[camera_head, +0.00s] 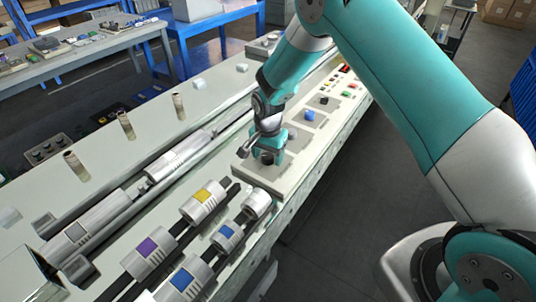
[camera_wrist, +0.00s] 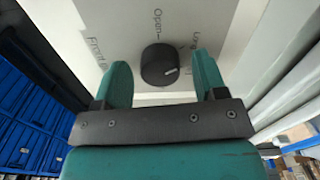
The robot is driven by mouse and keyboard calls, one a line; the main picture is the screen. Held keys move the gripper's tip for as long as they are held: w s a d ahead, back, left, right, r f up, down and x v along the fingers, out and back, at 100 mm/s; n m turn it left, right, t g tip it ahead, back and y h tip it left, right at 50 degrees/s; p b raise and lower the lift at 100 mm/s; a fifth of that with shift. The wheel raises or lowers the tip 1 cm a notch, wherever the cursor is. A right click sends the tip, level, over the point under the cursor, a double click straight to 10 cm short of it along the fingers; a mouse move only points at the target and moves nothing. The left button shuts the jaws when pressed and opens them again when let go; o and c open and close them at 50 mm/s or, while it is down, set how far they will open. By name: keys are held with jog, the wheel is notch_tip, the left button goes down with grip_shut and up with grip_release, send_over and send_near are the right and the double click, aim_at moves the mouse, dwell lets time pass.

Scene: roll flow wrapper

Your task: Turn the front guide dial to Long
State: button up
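The front guide dial (camera_wrist: 160,66) is a round black knob on a pale panel (camera_wrist: 178,27) in the wrist view. A small light mark shows on its lower right face. Lettering around it reads "Front" at left, "Open" above and "Long" at upper right, partly hidden by a finger. My gripper (camera_wrist: 162,62) is open, with one teal finger on each side of the dial and visible gaps between. I cannot tell how far down the fingers reach. In the head view my gripper (camera_head: 267,151) is over the near end of the panel, by the dark dial (camera_head: 267,158).
Further along the panel are a blue knob (camera_head: 309,117), a dark knob (camera_head: 323,100) and several coloured buttons. Rails with silver blocks, one with a yellow patch (camera_head: 202,197), lie in front and to the left. The floor (camera_head: 340,215) right of the machine is clear.

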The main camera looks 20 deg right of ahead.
aim_at(268, 155)
notch_tip(268, 155, up, 17)
jog(key=b, duration=0.2)
jog(key=shift+r, duration=0.2)
dwell(0.5)
jog(key=s+a+r+n+y, duration=0.1)
jog(key=s+r+n, duration=0.2)
jog(key=s, duration=0.7)
jog(key=s+a+r+n+y, duration=0.1)
jog(key=s+a+r+n, duration=0.1)
jog(key=s+n, duration=0.6)
jog(key=s+a+r+n+y, duration=0.1)
jog(key=s+r+n, duration=0.3)
jog(key=s, duration=0.9)
jog(key=shift+a+r+n+y, duration=0.15)
jog(key=shift+a+n+y, duration=0.2)
jog(key=shift+n+y, duration=0.35)
